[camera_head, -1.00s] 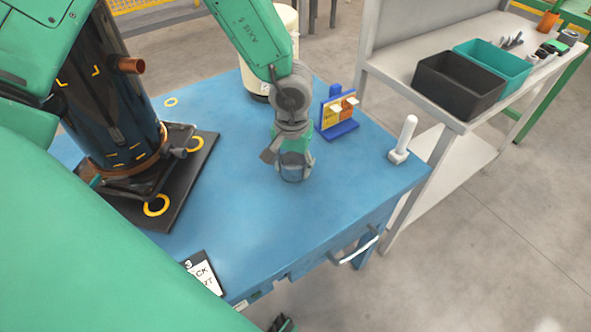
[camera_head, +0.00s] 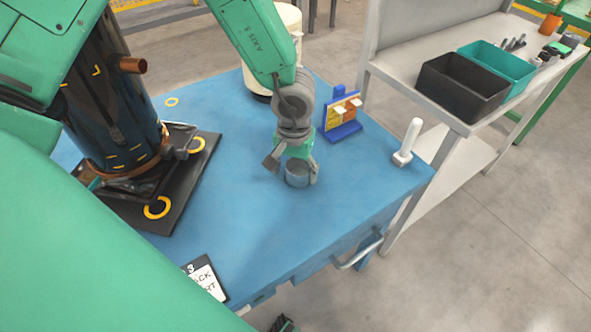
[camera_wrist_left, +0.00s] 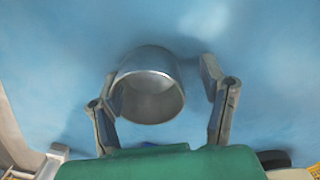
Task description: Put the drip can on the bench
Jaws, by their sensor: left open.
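The drip can (camera_head: 297,173) is a small grey metal cup at the middle of the blue table top (camera_head: 235,215). My left gripper (camera_head: 294,168) is over it with its fingers open on either side. In the left wrist view the can (camera_wrist_left: 150,88) is between the spread fingers (camera_wrist_left: 163,105), nearer the left one, with a clear gap to the right one. Whether the left finger touches it I cannot tell. The grey workbench (camera_head: 480,112) stands to the right. My right gripper is not recognisable in view.
A dark compressor (camera_head: 112,110) on a black base stands at left. A blue stand with an orange-yellow panel (camera_head: 341,113) and a white upright handle (camera_head: 408,142) are right of the can. Black (camera_head: 462,88) and teal (camera_head: 500,66) bins occupy the bench. The table's front middle is clear.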

